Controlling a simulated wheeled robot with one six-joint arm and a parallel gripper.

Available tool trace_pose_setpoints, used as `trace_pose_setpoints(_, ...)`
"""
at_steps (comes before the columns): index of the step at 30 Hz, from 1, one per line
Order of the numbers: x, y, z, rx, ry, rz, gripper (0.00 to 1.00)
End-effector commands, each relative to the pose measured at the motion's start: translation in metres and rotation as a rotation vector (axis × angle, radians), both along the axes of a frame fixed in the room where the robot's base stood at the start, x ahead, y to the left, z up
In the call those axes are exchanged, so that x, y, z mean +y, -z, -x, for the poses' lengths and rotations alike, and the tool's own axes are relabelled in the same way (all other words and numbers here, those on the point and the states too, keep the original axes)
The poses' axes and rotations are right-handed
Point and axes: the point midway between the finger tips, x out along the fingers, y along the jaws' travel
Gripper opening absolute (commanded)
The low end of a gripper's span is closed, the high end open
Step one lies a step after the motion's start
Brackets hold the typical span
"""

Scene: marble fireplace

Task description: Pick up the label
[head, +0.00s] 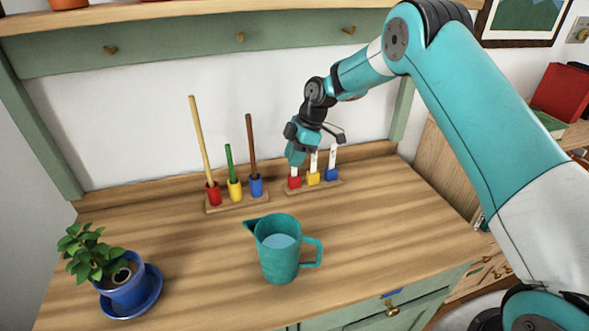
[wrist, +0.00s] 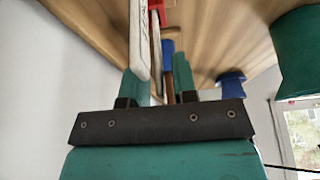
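Three white labels stand upright in the right-hand rack: one in the red holder (head: 294,183), one (head: 313,161) in the yellow holder (head: 313,178) and one (head: 333,154) in the blue holder (head: 332,174). My gripper (head: 296,157) is over the red holder, pointing down, and hides the upper part of that label. In the wrist view my gripper (wrist: 160,85) has its two teal fingers apart. A white label with faint writing (wrist: 140,40) overlaps the left finger, its other end near a red holder (wrist: 156,6). I cannot tell whether it touches the finger.
Left of the labels, another rack (head: 236,202) holds a tall tan stick (head: 200,140), a green stick (head: 229,162) and a brown stick (head: 251,145). A teal pitcher (head: 278,262) stands in front. A potted plant (head: 125,290) is at front left. The wall is close behind.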

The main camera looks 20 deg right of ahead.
Motion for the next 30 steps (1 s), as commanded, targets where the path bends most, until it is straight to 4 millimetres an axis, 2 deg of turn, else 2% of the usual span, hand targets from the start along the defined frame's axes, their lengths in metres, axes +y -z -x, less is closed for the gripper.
trace_pose_setpoints(1,0.000,0.000,0.000,0.000,0.000,0.000,0.14)
trace_pose_setpoints(3,0.000,0.000,0.000,0.000,0.000,0.000,0.00)
trace_pose_setpoints(17,0.000,-0.003,0.000,0.000,0.001,0.000,0.00)
trace_pose_setpoints(30,0.002,-0.030,0.000,0.000,-0.002,0.001,0.00)
